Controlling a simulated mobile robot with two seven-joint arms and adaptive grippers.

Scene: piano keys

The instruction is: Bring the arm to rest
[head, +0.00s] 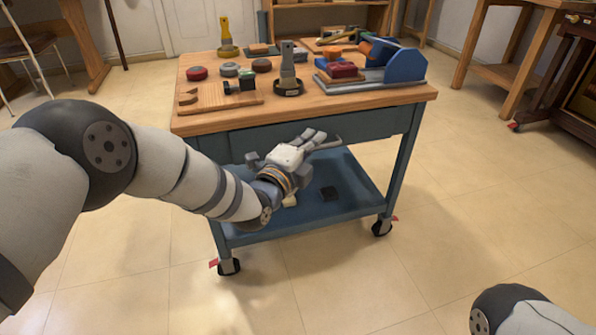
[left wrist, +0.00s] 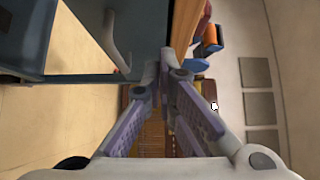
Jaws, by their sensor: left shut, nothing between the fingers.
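My left arm (head: 165,165) reaches in from the left of the head view, bent slightly downward. My left gripper (head: 330,144) is in front of the cart's near side, below the level of its wooden top and above its lower shelf. Its fingers are shut and empty. In the left wrist view the finger tips (left wrist: 165,68) meet at the middle. Only a rounded part of my right arm (head: 510,308) shows at the lower right corner; its gripper is out of view.
A blue cart (head: 318,131) with a wooden top (head: 330,108) stands ahead on casters. Its top holds several tools, round pieces and a blue block-like fixture (head: 405,66). A wooden table (head: 495,75) and dark furniture (head: 572,95) stand at right. The right foreground floor is clear.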

